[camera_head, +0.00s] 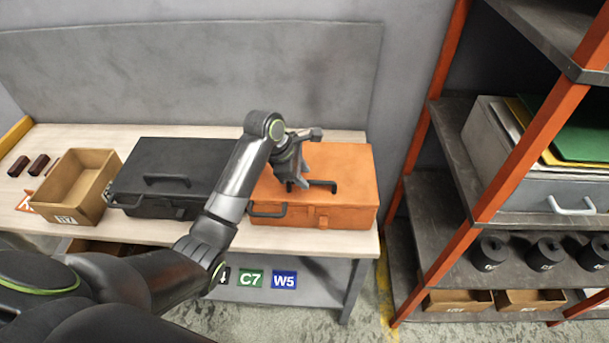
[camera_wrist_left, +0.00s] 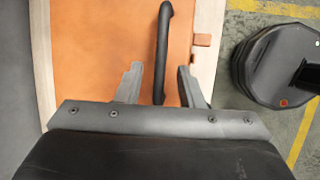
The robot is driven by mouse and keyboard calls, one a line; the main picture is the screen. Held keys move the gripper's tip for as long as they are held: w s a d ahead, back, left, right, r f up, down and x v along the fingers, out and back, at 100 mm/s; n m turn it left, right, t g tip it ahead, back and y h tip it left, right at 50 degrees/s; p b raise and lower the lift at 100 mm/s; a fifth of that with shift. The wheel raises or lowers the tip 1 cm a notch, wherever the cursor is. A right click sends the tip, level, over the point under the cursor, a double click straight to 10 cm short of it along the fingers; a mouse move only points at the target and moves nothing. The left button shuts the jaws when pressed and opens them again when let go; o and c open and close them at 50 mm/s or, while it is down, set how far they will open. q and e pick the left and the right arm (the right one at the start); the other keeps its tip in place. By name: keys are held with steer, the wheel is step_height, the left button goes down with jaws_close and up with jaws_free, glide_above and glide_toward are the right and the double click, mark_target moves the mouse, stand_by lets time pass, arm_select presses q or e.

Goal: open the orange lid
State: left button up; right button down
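The orange box (camera_head: 345,208) stands at the right end of the workbench with its orange lid (camera_head: 345,160) closed. A black handle (camera_head: 323,186) lies across the lid, and it also shows in the left wrist view (camera_wrist_left: 162,50). My left gripper (camera_head: 296,183) is over the lid at the left part of this handle. In the left wrist view my left gripper (camera_wrist_left: 158,80) is open, with one finger on each side of the handle and gaps showing between. Whether the fingertips touch the lid cannot be told. My right gripper is not in view.
A closed black case (camera_head: 150,165) stands left of the orange box, partly behind my left arm. An open cardboard box (camera_head: 58,190) is further left on the workbench (camera_head: 210,132). A shelf rack with orange posts (camera_head: 440,240) stands to the right. A grey panel rises behind.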

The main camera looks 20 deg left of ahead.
arm_select(q)
steer(key=shift+w+d+f, duration=0.15)
steer(key=shift+d+f, duration=0.1)
steer(key=shift+f, duration=0.4)
jaws_close()
